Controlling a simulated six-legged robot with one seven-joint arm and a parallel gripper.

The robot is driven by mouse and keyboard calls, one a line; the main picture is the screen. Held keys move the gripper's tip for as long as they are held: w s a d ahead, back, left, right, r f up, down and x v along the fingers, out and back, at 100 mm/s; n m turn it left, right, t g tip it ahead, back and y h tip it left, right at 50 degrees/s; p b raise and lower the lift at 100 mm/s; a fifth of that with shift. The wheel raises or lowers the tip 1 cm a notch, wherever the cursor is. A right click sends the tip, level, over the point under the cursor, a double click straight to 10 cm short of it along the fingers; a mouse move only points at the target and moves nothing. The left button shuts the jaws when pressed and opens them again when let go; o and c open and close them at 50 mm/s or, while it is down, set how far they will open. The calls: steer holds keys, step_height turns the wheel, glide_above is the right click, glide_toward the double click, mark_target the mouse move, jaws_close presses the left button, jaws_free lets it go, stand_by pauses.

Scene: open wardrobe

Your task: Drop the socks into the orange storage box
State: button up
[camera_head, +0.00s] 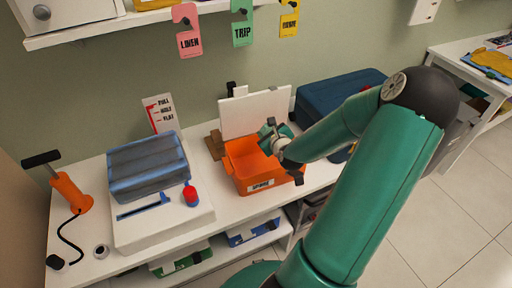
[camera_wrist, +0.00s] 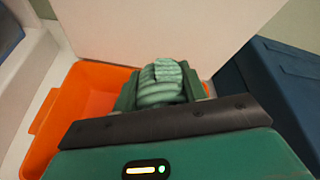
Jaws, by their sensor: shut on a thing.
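The orange storage box (camera_head: 240,173) stands open on the white bench, with a small label on its front; its rim and inside also show in the wrist view (camera_wrist: 62,113). My gripper (camera_head: 272,133) is over the box, near its right side. In the wrist view my gripper (camera_wrist: 163,85) is shut on the rolled, pale green ribbed socks (camera_wrist: 160,88). The socks are between the fingers, with the box's interior partly hidden behind the gripper. In the head view the socks are hard to tell from the gripper.
A white upright panel (camera_head: 256,112) stands behind the box. A dark blue case (camera_head: 330,95) is to the right. A folded blue-grey item (camera_head: 148,167) lies on a white device to the left, beside a red knob (camera_head: 190,194). Tags hang from the shelf above.

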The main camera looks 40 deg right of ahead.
steer(key=shift+f, duration=0.7)
steer(key=o, duration=1.1)
steer(key=shift+c, duration=0.2)
steer(key=shift+s, duration=0.1)
